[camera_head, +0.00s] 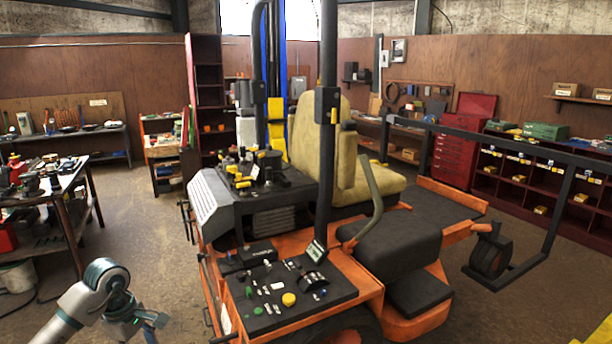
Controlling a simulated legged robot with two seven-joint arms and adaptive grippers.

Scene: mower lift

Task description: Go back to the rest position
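My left arm comes in at the bottom left, grey with teal joints. Its gripper (153,326) shows small and partly cut off near the bottom edge, in front of the floor and left of the orange mower (211,275). Its fingers are too small to tell open from shut, and I see nothing clearly held. My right gripper is not in view. The mower's control panel (262,310) has a yellow knob, green buttons and small levers. Its yellow seat (343,150) stands behind the dark post.
A workbench (52,198) with tools stands at the left. A dark metal frame (556,225) sticks out at the mower's right. A red tool cabinet (456,150) and dark red shelves (535,180) line the right wall. Brown floor (140,240) is free between bench and mower.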

